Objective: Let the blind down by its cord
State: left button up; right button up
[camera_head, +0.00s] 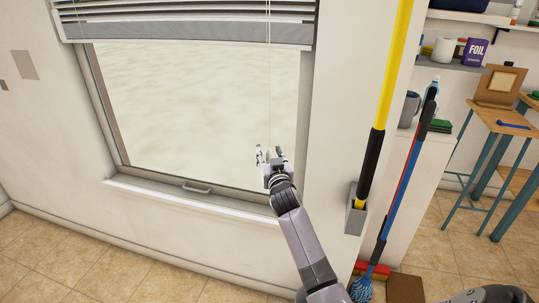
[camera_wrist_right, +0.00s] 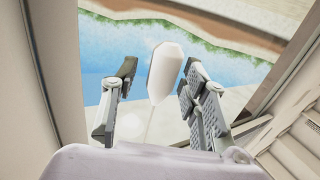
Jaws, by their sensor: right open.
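The blind (camera_head: 185,32) is raised, with its slats stacked at the top of the window. Its thin pale cord (camera_head: 268,90) hangs down the right part of the pane to my right gripper (camera_head: 269,155). In the right wrist view, a white pull (camera_wrist_right: 166,72) at the cord's end sits between the two fingers of the right gripper (camera_wrist_right: 158,80). The fingers are open, with a gap visible on the left of the pull; it is close to the right finger, and I cannot tell whether they touch. My left gripper is not in view.
The window sill (camera_head: 190,198) with a small handle (camera_head: 197,188) lies below my right gripper. To the right, a yellow pole (camera_head: 391,70) stands in a grey wall holder (camera_head: 355,212), beside a blue mop (camera_head: 362,288). A table (camera_head: 500,118) stands farther right.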

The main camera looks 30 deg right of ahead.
grip_shut()
dwell(0.6)
dwell(0.3)
